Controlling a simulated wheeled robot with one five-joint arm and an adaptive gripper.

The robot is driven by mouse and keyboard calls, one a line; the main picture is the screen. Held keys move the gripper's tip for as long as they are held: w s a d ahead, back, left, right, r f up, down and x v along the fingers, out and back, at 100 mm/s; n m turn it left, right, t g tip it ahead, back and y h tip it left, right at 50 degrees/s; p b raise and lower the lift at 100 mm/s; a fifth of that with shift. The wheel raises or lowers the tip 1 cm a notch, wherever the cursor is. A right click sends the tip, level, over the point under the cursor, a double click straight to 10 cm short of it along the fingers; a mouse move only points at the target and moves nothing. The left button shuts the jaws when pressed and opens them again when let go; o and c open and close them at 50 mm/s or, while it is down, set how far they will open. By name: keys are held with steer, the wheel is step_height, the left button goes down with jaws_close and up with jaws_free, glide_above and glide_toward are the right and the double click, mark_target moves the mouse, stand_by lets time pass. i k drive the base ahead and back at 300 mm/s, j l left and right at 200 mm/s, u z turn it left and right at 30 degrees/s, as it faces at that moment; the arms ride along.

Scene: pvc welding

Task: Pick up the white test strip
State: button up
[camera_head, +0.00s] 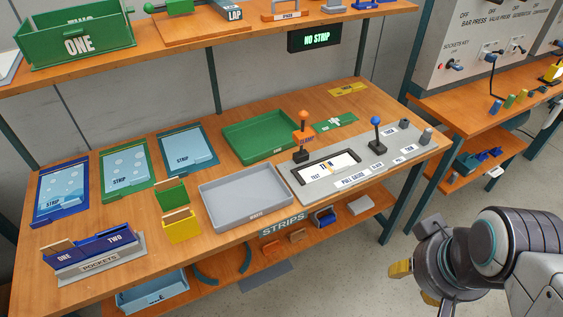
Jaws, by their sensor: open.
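No thing stands out surely as the white test strip. A white panel marked TEST (330,172) lies in the grey pull-gauge fixture (296,183) on the bench; I cannot tell whether it is a loose strip or part of the fixture. A small pale block (360,205) sits on the shelf under the bench, right of the STRIPS sign (282,224). My gripper (414,283) is at the lower right, in front of the bench and apart from it. Its yellow-tipped fingers are open, with nothing seen between them.
The wooden bench (262,101) holds a grey tray (283,219), a green tray (228,150), several strip boards and a POCKETS rack (100,267). Two upright levers rise from the fixture. A sign reading NO STRIP (315,38) hangs above. Bare floor lies right of the bench.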

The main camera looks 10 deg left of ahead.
mark_target(341, 163)
steer(key=i+u, duration=0.15)
steer(key=u, duration=0.35)
steer(key=i+l+u, duration=0.1)
steer(key=u, duration=0.35)
steer(key=i+l+u, duration=0.1)
steer(key=l+u, duration=0.15)
steer(key=u, duration=0.25)
steer(key=l+u, duration=0.15)
steer(key=u, duration=0.35)
steer(key=i+l+u, duration=0.15)
steer(key=u, duration=0.2)
steer(key=i+l+u, duration=0.1)
steer(key=l+u, duration=0.25)
steer(key=i+l+u, duration=0.1)
steer(key=l+u, duration=0.25)
